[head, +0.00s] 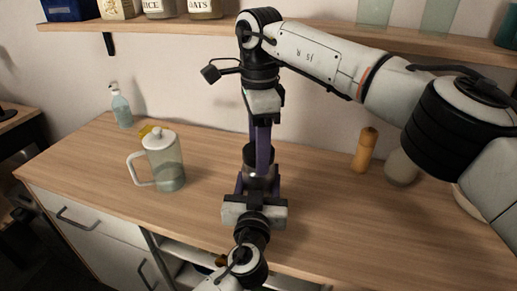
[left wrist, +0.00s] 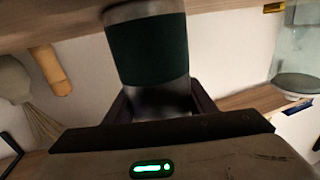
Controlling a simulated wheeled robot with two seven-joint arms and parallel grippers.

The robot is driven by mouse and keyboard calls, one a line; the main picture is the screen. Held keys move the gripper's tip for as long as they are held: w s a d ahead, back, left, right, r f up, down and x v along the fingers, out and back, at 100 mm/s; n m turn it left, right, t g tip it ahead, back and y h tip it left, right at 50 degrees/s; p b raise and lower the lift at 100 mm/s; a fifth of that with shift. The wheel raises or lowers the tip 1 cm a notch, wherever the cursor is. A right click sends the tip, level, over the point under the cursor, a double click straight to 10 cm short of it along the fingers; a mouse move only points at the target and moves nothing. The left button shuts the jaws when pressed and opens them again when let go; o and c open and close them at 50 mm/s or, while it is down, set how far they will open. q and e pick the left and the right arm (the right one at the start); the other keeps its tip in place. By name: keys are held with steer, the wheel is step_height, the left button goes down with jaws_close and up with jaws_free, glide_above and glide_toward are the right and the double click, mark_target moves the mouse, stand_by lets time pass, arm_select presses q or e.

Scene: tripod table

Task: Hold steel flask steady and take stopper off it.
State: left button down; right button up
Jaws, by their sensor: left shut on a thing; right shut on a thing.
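The steel flask (head: 258,171) stands on the counter in the middle of the head view, mostly hidden by my grippers. In the left wrist view the flask (left wrist: 148,50) shows large, with a dark green band and grey metal at both ends of it. My left gripper (head: 257,186) comes from the front and is shut around the flask's side, one finger on each side. The dark stopper (head: 258,156) is at the flask's top. My right gripper (head: 261,147) points down from above and is shut on the stopper. I cannot tell whether the stopper is still seated.
A glass pitcher (head: 168,169) stands left of the flask, with a soap bottle (head: 122,110) behind it. A wooden mill (head: 365,150) and a pale object (head: 401,168) stand at right. A wall shelf (head: 170,23) with jars runs behind. The counter between is clear.

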steer(key=n, duration=0.4)
steer(key=shift+n, duration=0.3)
steer(key=n, duration=1)
steer(key=shift+n, duration=0.3)
steer(key=n, duration=0.5)
steer(key=shift+n, duration=0.3)
steer(key=o, duration=1.2)
steer(key=shift+r, duration=0.15)
